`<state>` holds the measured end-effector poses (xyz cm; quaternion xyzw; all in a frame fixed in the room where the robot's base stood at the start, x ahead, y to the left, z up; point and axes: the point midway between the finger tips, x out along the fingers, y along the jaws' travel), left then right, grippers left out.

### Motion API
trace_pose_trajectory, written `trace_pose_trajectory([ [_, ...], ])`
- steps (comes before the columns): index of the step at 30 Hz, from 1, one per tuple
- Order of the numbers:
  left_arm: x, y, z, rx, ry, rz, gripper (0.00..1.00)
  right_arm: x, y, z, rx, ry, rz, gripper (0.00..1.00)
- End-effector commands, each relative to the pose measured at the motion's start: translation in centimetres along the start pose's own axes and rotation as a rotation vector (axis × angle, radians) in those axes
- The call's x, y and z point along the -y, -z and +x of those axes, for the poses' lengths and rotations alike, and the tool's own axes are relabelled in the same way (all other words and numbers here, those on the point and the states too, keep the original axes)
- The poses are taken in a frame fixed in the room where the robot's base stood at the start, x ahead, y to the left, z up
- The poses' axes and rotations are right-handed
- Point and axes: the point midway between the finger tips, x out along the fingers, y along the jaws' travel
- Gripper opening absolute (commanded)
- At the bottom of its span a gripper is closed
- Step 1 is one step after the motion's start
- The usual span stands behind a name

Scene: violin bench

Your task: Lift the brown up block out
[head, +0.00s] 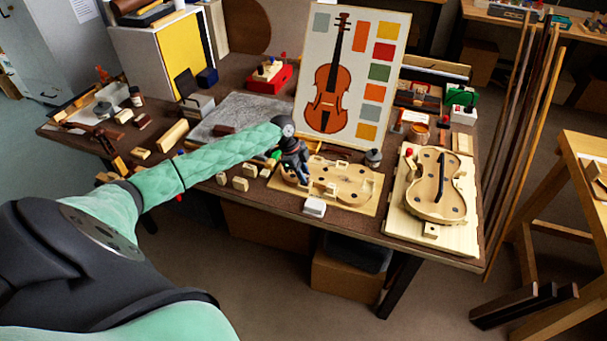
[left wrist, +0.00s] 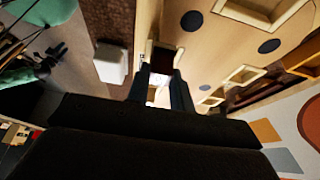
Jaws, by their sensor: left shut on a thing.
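My left gripper (head: 301,178) reaches down at the left end of the pale wooden board (head: 372,193) with dark round spots and raised rectangular frames. In the left wrist view its two fingers (left wrist: 161,92) are shut on a small dark brown block (left wrist: 163,59), seen between the fingertips. The block lies over or just at the board (left wrist: 205,50); I cannot tell whether it is clear of its place. In the head view the gripper hides the block. My right gripper is in neither view.
A small white box (head: 315,207) stands at the board's front edge. Pale blocks (head: 240,184) lie to the left. A violin chart (head: 351,75) stands behind. A violin body (head: 436,186) lies on a board to the right.

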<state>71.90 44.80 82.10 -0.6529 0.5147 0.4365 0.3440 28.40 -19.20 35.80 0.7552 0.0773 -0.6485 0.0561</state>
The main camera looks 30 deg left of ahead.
Motion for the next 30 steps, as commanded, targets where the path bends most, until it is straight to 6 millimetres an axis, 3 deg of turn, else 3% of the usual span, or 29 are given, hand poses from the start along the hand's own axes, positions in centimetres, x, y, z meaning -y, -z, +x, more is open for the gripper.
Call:
trace_pose_trajectory([
  [30,0.01,0.32,-0.78,0.000,0.000,0.000,0.04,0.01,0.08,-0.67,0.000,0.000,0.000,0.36],
])
